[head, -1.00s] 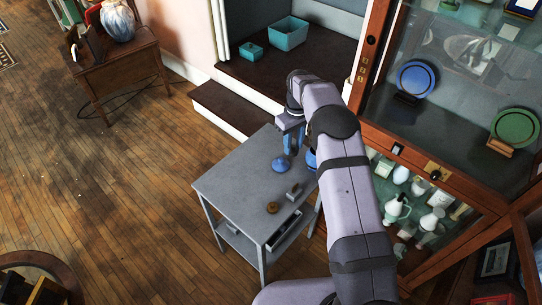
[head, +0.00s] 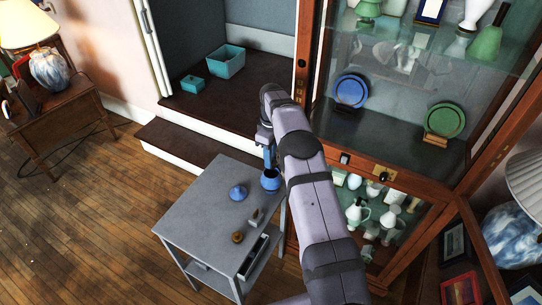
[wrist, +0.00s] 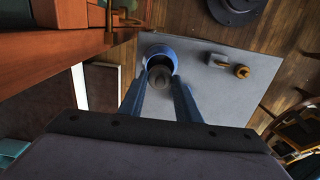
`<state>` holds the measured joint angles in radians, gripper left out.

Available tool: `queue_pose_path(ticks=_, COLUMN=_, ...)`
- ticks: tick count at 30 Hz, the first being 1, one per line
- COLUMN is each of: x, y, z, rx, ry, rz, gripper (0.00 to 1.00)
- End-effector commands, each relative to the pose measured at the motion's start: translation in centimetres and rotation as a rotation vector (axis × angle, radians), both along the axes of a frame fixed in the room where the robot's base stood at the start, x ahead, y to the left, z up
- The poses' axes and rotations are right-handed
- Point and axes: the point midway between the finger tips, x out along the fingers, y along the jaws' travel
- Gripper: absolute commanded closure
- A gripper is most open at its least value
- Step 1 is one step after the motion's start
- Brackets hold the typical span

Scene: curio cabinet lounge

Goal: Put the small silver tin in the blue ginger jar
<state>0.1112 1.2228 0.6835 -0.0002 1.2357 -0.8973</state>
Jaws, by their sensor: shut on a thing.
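The blue ginger jar (head: 270,181) stands open on the back right of the grey table, and it also shows in the wrist view (wrist: 160,51). A blue domed lid (head: 238,192) lies on the table to its left. My gripper (head: 269,163) is over the jar. In the wrist view its two blue fingers (wrist: 160,86) are shut on the small silver tin (wrist: 159,77), a dull grey round shape seen against the jar's dark mouth. I cannot tell whether the tin is above the rim or partly inside.
The grey table (head: 190,222) holds a brown ring (head: 237,237) and a small grey block (head: 255,217), with an open drawer (head: 253,257) at its front right. The glass cabinet (head: 300,110) rises close behind the jar. The table's left half is clear.

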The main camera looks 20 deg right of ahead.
Motion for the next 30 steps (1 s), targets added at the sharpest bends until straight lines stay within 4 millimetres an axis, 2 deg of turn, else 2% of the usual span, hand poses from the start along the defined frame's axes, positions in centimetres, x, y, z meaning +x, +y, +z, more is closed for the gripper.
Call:
queue_pose_path(ticks=18, x=0.0, y=0.0, z=-4.8, rx=0.000, ry=0.000, rz=-0.001, gripper=1.00)
queue_pose_path(ticks=30, x=0.0, y=0.0, z=-5.2, rx=0.000, ry=-0.001, rz=-0.001, gripper=1.00)
